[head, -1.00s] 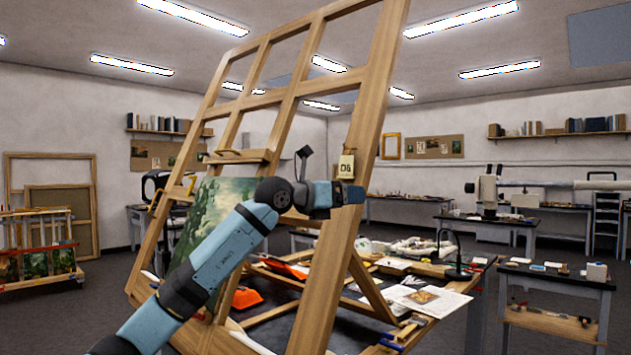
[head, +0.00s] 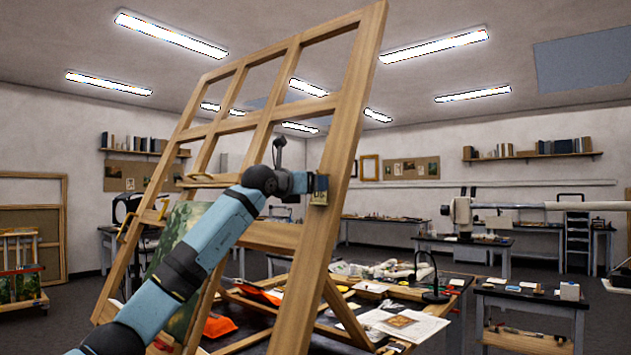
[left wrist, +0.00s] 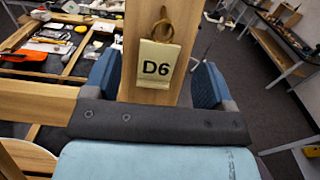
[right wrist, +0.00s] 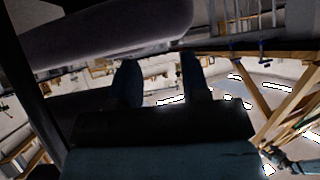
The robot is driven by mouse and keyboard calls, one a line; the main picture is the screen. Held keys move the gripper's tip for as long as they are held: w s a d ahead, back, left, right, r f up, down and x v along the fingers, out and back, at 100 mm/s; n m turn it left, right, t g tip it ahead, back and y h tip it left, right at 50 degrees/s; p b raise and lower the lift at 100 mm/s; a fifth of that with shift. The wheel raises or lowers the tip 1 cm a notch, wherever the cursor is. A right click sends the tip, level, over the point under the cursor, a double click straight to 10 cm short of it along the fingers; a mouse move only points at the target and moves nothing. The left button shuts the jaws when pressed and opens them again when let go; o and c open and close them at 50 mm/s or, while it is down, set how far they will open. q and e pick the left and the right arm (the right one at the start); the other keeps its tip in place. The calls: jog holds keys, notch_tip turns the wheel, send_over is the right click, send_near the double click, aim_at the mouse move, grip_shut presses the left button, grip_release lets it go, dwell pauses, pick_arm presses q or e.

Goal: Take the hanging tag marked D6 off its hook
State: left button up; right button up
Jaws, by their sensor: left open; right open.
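The cream tag marked D6 (left wrist: 156,66) hangs by a tan cord loop (left wrist: 162,28) on the wooden easel upright (left wrist: 135,20). The hook itself is hard to make out. My left gripper (left wrist: 160,63) is open, with one blue finger on each side of the tag and the upright's face. I cannot tell whether the fingers touch the tag. In the head view the tag (head: 318,198) is partly covered by my left gripper (head: 315,184). My right gripper (right wrist: 160,70) is open and empty in the right wrist view, away from the tag.
The large wooden easel frame (head: 345,130) has crossbars close to my left arm. Behind it a table holds papers (head: 403,322), an orange item (head: 218,325) and a black lamp (head: 433,285). A side table (head: 530,299) stands at the right, with open floor between.

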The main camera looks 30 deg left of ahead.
pick_arm(q)
jog(key=shift+w+d, duration=0.1)
jog(key=shift+w, duration=1.45)
jog(key=c, duration=1)
jog(key=shift+r+p, duration=0.15)
jog(key=shift+p, duration=0.2)
notch_tip(320, 180, up, 2)
jog(key=shift+r+p, duration=0.2)
jog(key=shift+p, duration=0.6)
